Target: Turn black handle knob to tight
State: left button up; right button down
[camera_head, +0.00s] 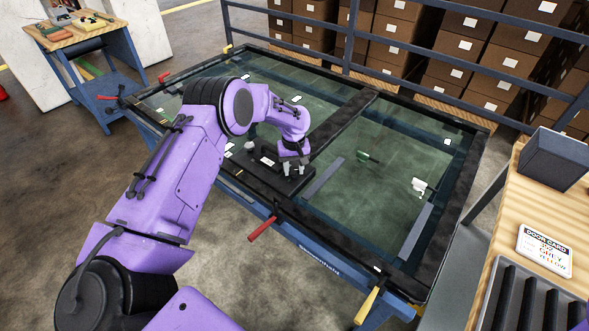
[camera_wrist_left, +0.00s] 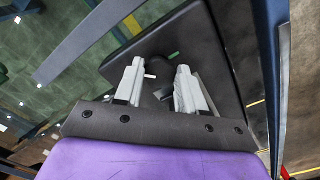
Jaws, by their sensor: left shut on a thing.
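My left gripper (camera_head: 293,168) reaches down onto a black plate (camera_head: 262,183) at the near edge of the glass-topped trolley frame (camera_head: 365,250). In the left wrist view the two pale fingers of my left gripper (camera_wrist_left: 160,68) stand on either side of a small dark knob (camera_wrist_left: 158,62) on the black plate (camera_wrist_left: 190,35). The gripper is shut on this knob, and the fingers partly hide it. A small white pin shows beside one finger. In the head view the gripper hides the knob. My right gripper is not in view.
A red handle (camera_head: 262,229) and a yellow handle (camera_head: 367,306) stick out from the trolley's near side. A wooden bench (camera_head: 500,225) with a door card sign (camera_head: 545,249) and a grey box (camera_head: 553,160) stands right. Stacked cartons (camera_head: 400,38) stand behind a blue rail.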

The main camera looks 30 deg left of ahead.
pick_arm(q)
jog(key=m, duration=0.3)
jog(key=shift+s+f+m+b, duration=0.2)
jog(key=shift+m+b, duration=0.1)
jog(key=shift+m, duration=0.1)
jog(key=m, duration=0.3)
jog(key=shift+a+m+b, duration=0.1)
jog(key=shift+m+b, duration=0.2)
jog(key=m, duration=0.3)
jog(key=shift+a+m+b, duration=0.1)
jog(key=shift+m+b, duration=0.2)
jog(key=m, duration=0.4)
jog(key=shift+b, duration=0.4)
jog(key=m, duration=0.3)
jog(key=m+b, duration=0.1)
jog(key=m, duration=0.3)
jog(key=shift+w+a+f, duration=0.1)
jog(key=shift+w+a, duration=0.05)
jog(key=m+b, duration=0.1)
jog(key=m, duration=0.4)
jog(key=shift+w, duration=0.1)
jog(key=shift+m, duration=0.3)
